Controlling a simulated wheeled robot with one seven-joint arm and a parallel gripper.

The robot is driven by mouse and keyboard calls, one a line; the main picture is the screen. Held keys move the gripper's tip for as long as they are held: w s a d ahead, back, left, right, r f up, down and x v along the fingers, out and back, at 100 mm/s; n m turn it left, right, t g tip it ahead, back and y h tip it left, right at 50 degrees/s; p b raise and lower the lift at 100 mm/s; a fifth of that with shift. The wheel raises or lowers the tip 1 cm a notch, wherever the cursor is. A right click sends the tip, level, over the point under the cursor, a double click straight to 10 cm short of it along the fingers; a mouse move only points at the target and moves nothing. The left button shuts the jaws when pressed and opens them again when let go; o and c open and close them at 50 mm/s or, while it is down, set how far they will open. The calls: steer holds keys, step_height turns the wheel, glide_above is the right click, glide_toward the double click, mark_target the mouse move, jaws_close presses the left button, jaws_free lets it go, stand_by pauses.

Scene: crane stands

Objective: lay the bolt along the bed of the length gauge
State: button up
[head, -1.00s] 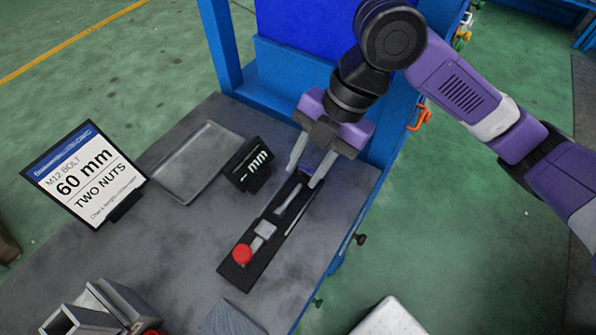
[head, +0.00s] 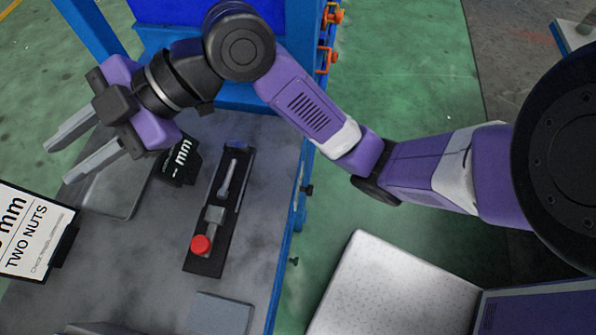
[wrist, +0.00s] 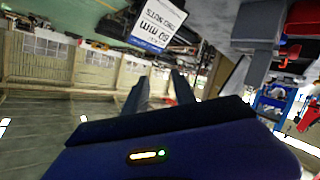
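The bolt (head: 228,179), a slim silver rod, lies lengthwise in the black bed of the length gauge (head: 206,265) on the grey bench top. The gauge has a red knob (head: 201,245), a grey block beside the knob end of the bolt, and a blue part (head: 237,145) at its far end. My gripper (head: 58,163) is raised at the left, well away from the gauge and apart from the bolt. Its two grey fingers are spread with nothing between them; they also show empty in the wrist view (wrist: 160,88). The bolt is not visible in the wrist view.
A small black display reading mm (head: 178,162) stands left of the gauge. A shallow grey tray (head: 112,200) lies partly behind my gripper. A sign reading TWO NUTS (head: 30,235) stands at the left. A grey block (head: 220,313) sits near the front.

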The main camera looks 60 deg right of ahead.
steer(key=w+a+r+m+t, duration=0.1)
steer(key=a+r+m+t, duration=0.1)
steer(key=m+t, duration=0.15)
steer(key=m+t+h, duration=0.5)
steer(key=m+h, duration=0.5)
steer(key=m, duration=0.6)
glide_above(218, 207)
steer(key=shift+g, duration=0.25)
step_height(218, 207, down, 16)
steer(key=shift+f, duration=0.25)
steer(key=s+d+f, duration=0.1)
steer(key=s, duration=0.2)
steer(key=s+d+f+h, duration=0.1)
steer(key=s, duration=0.2)
steer(key=s+d+f+g+h, duration=0.1)
steer(key=s, duration=0.2)
steer(key=shift+d+f, duration=0.15)
steer(key=shift+f, duration=0.05)
steer(key=s+d+n, duration=0.3)
steer(key=s+d, duration=0.1)
steer(key=s, duration=0.6)
steer(key=shift+r+g, duration=0.3)
steer(key=shift+r, duration=0.15)
